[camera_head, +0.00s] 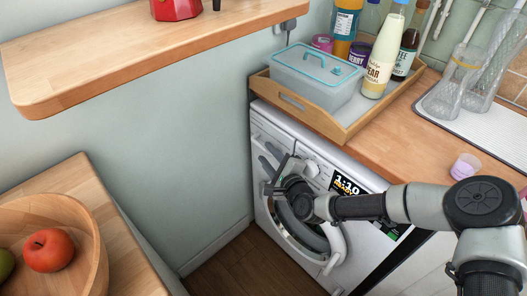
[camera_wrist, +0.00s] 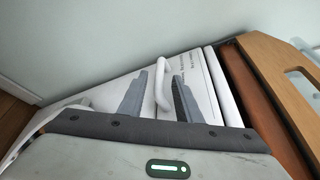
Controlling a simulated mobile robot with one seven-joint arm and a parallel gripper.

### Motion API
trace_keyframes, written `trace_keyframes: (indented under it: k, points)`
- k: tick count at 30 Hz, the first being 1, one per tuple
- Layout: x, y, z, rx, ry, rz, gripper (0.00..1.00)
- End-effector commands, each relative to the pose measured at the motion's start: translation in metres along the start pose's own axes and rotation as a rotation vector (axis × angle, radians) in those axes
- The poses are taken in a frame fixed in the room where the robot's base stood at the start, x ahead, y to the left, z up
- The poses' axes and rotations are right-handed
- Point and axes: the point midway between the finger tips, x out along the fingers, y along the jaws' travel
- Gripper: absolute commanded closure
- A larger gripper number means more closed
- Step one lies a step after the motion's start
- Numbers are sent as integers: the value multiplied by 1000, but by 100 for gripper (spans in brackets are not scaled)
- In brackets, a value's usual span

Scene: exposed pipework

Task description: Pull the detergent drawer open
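The white washing machine (camera_head: 262,125) stands under the counter. Its detergent drawer is at the top left of the front and partly hidden by my gripper in the head view. In the wrist view, a white curved handle (camera_wrist: 162,84) stands out from the white front panel (camera_wrist: 203,72). My gripper (camera_head: 271,172) is at the upper left of the machine's front. In the wrist view its two dark fingers (camera_wrist: 169,80) are apart, one on each side of the handle. A gap shows at the right finger; contact at the left one is unclear. I see no clear opening at the drawer.
The round door (camera_head: 290,225) is below my gripper. A wooden tray (camera_head: 315,118) with a lidded box (camera_head: 315,78) and bottles (camera_head: 383,55) stands on the counter above. The wall is close on the left. A side table with a fruit bowl (camera_head: 85,215) is at the lower left.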

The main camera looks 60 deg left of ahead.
Motion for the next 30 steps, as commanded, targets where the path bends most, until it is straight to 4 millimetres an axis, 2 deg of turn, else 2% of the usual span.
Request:
trace_keyframes:
  k: [3,7,18,24,30]
  points:
    - [19,2,0,-1,-1,0,69]
    - [31,1,0,-1,0,1,69]
    - [36,0,0,0,0,1,69]
    - [36,0,0,0,0,1,100]
    - [36,0,0,0,0,1,100]
